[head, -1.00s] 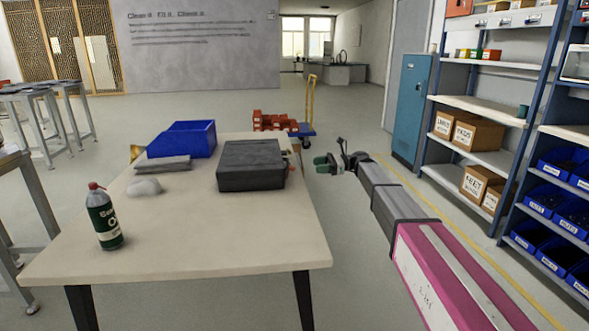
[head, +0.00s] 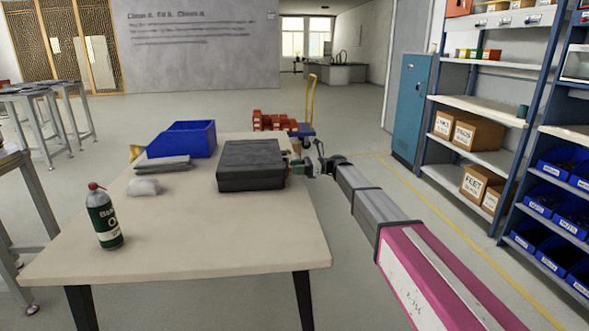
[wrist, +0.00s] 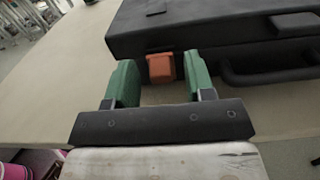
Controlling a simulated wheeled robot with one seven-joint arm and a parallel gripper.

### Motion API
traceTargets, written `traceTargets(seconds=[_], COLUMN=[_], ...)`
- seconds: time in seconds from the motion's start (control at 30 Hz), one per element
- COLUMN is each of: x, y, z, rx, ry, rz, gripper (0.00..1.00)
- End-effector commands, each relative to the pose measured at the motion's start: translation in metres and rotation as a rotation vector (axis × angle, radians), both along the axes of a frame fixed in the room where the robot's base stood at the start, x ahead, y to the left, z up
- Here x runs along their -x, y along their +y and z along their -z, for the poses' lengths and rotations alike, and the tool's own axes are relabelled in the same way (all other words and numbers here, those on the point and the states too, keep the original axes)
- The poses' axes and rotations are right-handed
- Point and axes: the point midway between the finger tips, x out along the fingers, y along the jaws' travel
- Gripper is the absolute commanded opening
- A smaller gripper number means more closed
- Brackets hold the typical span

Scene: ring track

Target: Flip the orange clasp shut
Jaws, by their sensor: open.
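The black case (head: 251,166) lies closed on the table, and its handle side faces right toward my arm. In the wrist view the case (wrist: 215,42) fills the upper right. The orange clasp (wrist: 161,67) is on the case's near side, left of the handle (wrist: 262,74). Whether the clasp is up or down is hard to tell. My gripper (wrist: 160,80) is open, with its green fingers on either side of the clasp and nothing held. In the head view my gripper (head: 298,168) is at the case's right side, and the clasp is hidden there.
The table (head: 190,230) also bears a blue bin (head: 190,139), a grey folded cloth (head: 163,164), a pale lump (head: 144,187) and a green bottle (head: 104,218). Floor right of the table is clear up to the shelves.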

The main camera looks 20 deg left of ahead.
Motion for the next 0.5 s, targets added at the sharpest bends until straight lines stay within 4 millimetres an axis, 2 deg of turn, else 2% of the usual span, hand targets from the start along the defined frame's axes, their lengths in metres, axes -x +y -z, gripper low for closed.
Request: traceTargets(seconds=[0.4, 0.47, 0.5], x=[0.0037, 0.0036, 0.0036], y=[0.0068, 0.0067, 0.0067], z=[-0.0001, -0.0001, -0.0001], rx=[0.000, 0.000, 0.000], ry=[0.000, 0.000, 0.000], rz=[0.001, 0.001, 0.001], gripper=[0.49, 0.29, 0.16])
